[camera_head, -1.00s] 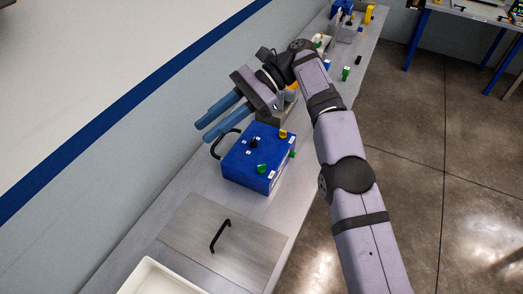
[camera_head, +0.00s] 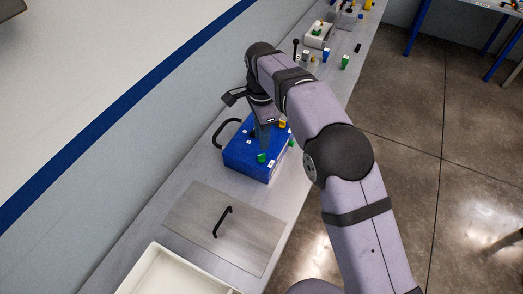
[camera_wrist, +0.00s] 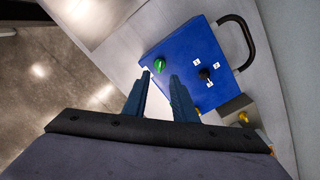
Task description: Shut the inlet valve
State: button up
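A blue box (camera_head: 240,160) with knobs on its top stands on the bench; it also shows in the wrist view (camera_wrist: 185,50). A green knob (camera_wrist: 160,65) sits near one corner and also shows in the head view (camera_head: 262,158). A black selector (camera_wrist: 204,73) is surrounded by small number labels. A yellow knob (camera_wrist: 197,110) is near another edge. No label naming the inlet valve is readable. My gripper (camera_wrist: 160,77) is open and empty, pointing down over the box. Its fingertips lie on either side of the line to the green knob; contact cannot be told.
The box has a black handle (camera_wrist: 243,32). A metal lid (camera_head: 230,225) with a black handle and a white tray (camera_head: 180,278) lie nearer on the bench. Small coloured parts, including a loose green one (camera_head: 345,62), stand farther along. The wall runs along the left.

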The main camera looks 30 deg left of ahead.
aim_at(261, 155)
jog(key=shift+f+p, duration=1.4)
jog(key=shift+f, duration=2.25)
grip_shut()
